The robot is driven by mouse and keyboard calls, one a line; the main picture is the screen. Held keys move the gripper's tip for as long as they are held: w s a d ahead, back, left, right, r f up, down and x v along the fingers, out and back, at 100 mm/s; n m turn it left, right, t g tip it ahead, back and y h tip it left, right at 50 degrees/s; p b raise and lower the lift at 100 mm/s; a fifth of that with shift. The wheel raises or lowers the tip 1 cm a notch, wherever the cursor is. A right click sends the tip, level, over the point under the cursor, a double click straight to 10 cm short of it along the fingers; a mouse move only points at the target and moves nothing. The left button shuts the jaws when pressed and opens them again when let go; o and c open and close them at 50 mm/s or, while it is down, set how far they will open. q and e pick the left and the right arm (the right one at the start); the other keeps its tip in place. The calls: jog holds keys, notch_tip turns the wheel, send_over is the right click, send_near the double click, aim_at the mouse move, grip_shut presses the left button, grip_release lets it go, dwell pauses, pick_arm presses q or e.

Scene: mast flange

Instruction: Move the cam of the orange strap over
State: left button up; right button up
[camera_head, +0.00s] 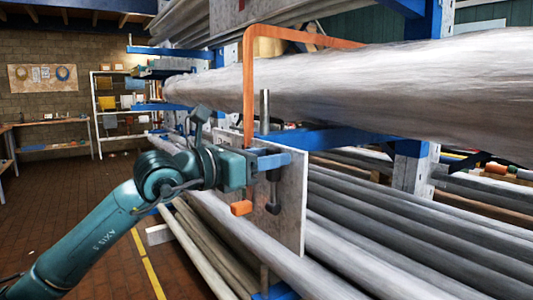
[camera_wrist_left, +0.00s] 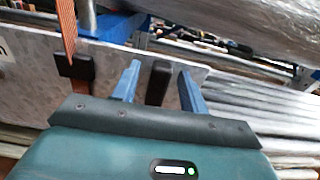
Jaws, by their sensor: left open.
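The orange strap (camera_head: 249,95) runs over the large grey mast and down its near side. It ends low in an orange block (camera_head: 241,207). In the left wrist view the strap (camera_wrist_left: 67,32) enters a black buckle (camera_wrist_left: 75,66) left of my fingers. My left gripper (camera_head: 288,160) is open in front of an upright grey plate. A dark lever (camera_wrist_left: 157,82) shows between the spread fingers, apart from both in this view. A dark knobbed piece (camera_head: 273,203) hangs below the fingers in the head view. I cannot tell whether the lever is the strap's cam. My right gripper is out of view.
The grey plate (camera_head: 292,212) stands close behind my fingers. The large mast (camera_head: 400,85) lies above on blue rack arms, with several grey poles (camera_head: 400,225) below. A short metal post (camera_head: 264,110) rises beside the strap. Brick floor (camera_head: 60,195) is clear at left.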

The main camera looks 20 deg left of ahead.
pick_arm(q)
grip_shut()
dwell(0.5)
